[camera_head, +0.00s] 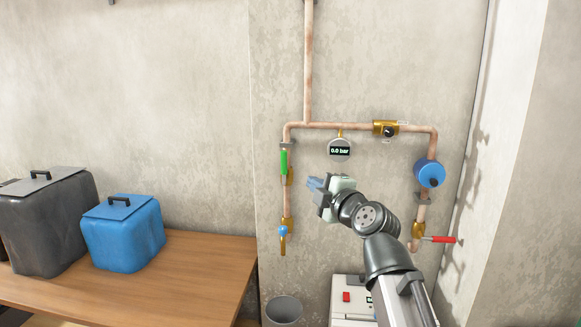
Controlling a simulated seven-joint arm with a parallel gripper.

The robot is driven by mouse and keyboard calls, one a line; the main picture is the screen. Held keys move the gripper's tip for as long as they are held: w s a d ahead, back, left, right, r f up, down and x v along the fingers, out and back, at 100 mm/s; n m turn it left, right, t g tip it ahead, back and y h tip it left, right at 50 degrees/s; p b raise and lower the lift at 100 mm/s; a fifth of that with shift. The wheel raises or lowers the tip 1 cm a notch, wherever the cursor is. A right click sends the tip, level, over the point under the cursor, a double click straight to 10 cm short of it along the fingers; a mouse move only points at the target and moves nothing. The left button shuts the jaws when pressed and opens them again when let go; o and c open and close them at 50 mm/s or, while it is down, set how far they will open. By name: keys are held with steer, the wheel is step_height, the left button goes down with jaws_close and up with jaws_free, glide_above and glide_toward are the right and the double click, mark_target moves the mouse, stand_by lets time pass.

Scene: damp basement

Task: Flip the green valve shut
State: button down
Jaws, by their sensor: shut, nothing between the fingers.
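The green valve (284,162) shows as an upright green lever on the left vertical copper pipe. Its lever lies along the pipe. My gripper (313,184) is to the right of the green valve and a little lower, pointing left. Its fingers are shut with nothing between them. In the picture a small gap shows between the fingertips and the pipe; I cannot tell the depth between them. The valve body behind the lever is partly hidden.
A gauge (340,149) reads 0.0 bar. A blue-handled tap (283,231) is below the green valve. A brass fitting (386,129), blue round device (430,173) and red lever (441,239) are right. A table (190,270) bears a blue bin (123,237). A bucket (284,311) stands below.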

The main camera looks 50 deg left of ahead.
mark_target(286, 162)
steer(key=shift+n, duration=1.2)
steer(key=shift+a, duration=0.1)
steer(key=w+a, duration=0.1)
steer(key=a, duration=0.3)
steer(key=w+a, duration=0.1)
steer(key=a, duration=0.8)
steer(key=shift+w+a, duration=0.25)
steer(key=shift+w, duration=0.15)
